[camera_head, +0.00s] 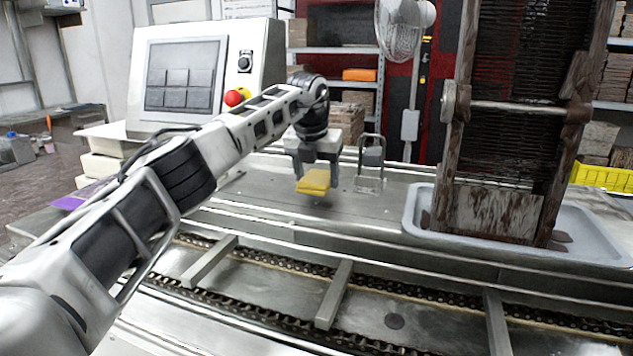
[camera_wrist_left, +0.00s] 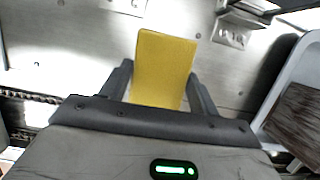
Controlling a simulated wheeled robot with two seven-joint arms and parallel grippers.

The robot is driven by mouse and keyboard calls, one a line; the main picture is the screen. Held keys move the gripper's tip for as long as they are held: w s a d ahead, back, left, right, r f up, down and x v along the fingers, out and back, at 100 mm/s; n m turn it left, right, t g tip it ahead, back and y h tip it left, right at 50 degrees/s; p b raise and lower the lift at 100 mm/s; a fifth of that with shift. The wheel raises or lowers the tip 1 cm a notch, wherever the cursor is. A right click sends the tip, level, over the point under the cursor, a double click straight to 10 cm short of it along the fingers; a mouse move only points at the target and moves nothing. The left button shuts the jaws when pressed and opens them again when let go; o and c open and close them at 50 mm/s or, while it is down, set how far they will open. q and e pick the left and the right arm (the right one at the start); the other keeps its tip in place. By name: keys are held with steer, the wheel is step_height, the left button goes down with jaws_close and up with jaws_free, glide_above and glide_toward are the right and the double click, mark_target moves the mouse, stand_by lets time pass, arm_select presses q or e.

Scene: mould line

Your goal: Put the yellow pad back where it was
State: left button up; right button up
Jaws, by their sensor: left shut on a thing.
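The yellow pad (camera_head: 314,182) is held by my left gripper (camera_head: 318,168) above the steel machine deck in the head view. In the left wrist view the pad (camera_wrist_left: 162,68) sits between the two fingers of the left gripper (camera_wrist_left: 160,88) and sticks out beyond them. The left gripper is shut on the pad and points down. A shadow lies on the deck below the pad, which looks a little above the surface; the exact gap is hard to tell. My right gripper is not in view.
A metal bracket (camera_head: 370,165) stands just right of the gripper. A grey tray (camera_head: 412,212) with a tall dark rack (camera_head: 495,205) is further right. A chain conveyor (camera_head: 335,295) runs in front. A control panel (camera_head: 190,75) stands at the back left. The deck (camera_head: 265,195) around the pad is clear.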

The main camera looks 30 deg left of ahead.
arm_select(q)
steer(key=shift+f, duration=1.35)
steer(key=shift+f, duration=0.1)
steer(key=o, duration=0.9)
steer(key=shift+o, duration=0.2)
steer(key=b+v, duration=0.1)
steer(key=v, duration=1.1)
steer(key=shift+s, duration=0.1)
